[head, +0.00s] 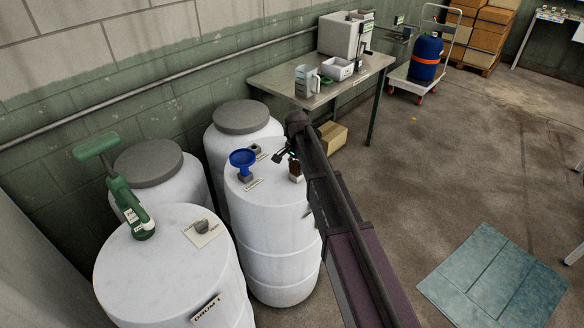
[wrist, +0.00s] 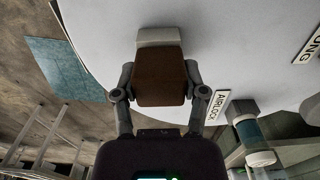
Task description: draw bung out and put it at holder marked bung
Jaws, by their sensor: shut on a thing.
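In the wrist view my gripper (wrist: 160,72) is shut on a brown block-shaped thing, which I take to be the bung (wrist: 160,85). A pale grey square piece (wrist: 159,37) shows at its far end, against the white drum top; I cannot tell whether the bung is seated. A label ending in "UNG" (wrist: 309,45) lies at the right edge, partly cut off; its holder is not clear. An "AIRLOCK" label (wrist: 217,107) lies nearer. In the head view the brown bung (head: 295,168) is at the right of the middle drum's top, with my gripper (head: 288,157) at it.
A green hand pump (head: 120,190) rises from the front drum (head: 150,270). A table (head: 340,85) with a jug and trays stands behind.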

